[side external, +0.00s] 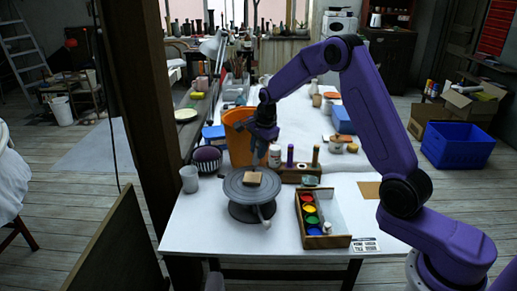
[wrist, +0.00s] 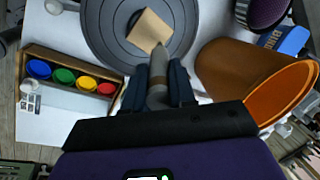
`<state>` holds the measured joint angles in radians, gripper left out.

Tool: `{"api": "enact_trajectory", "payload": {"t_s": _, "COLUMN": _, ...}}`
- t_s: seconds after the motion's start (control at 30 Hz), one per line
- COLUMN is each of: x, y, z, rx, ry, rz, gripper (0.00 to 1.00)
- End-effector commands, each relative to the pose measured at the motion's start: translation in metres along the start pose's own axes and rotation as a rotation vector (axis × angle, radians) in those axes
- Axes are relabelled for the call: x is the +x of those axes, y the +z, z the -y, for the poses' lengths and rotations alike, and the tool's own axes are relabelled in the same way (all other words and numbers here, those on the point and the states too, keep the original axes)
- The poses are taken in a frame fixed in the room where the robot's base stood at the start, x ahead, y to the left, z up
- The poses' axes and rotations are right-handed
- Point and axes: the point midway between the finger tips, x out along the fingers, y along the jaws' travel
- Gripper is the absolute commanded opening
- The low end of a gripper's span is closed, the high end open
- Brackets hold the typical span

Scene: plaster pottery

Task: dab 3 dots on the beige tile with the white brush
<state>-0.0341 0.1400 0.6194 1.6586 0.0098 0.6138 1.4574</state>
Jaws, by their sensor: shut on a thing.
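The beige tile (side external: 252,179) lies on the grey turntable (side external: 238,194); its visible face looks plain. It also shows at the top of the wrist view (wrist: 150,30). My gripper (side external: 262,143) is shut on the white brush (wrist: 158,72), which looks greyish with a brown band. In the wrist view the brush points toward the tile's near edge. In the side view my gripper is above and behind the tile, close to the wooden brush holder (side external: 292,177).
An open paint box (side external: 325,242) with blue, green, yellow and red pots (wrist: 39,69) stands right of the turntable. An orange bucket (side external: 236,132) stands behind it. Purple and brown brushes (side external: 290,156) stand upright in the holder. A grey cup (side external: 189,179) is at left.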

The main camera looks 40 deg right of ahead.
Motion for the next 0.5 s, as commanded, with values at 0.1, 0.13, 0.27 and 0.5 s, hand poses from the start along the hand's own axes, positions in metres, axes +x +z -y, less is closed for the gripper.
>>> {"api": "enact_trajectory", "payload": {"t_s": 0.1, "x": 0.0008, "y": 0.0001, "z": -0.0002, "rx": 0.000, "ry": 0.000, "rz": 0.000, "gripper": 0.00}}
{"api": "enact_trajectory", "payload": {"t_s": 0.13, "x": 0.0012, "y": 0.0001, "z": -0.0003, "rx": 0.000, "ry": 0.000, "rz": 0.000, "gripper": 0.00}}
{"api": "enact_trajectory", "payload": {"t_s": 0.27, "x": 0.0032, "y": 0.0002, "z": -0.0008, "rx": 0.000, "ry": 0.000, "rz": 0.000, "gripper": 0.00}}
{"api": "enact_trajectory", "payload": {"t_s": 0.5, "x": 0.0071, "y": 0.0002, "z": -0.0016, "rx": 0.000, "ry": -0.001, "rz": 0.000, "gripper": 0.00}}
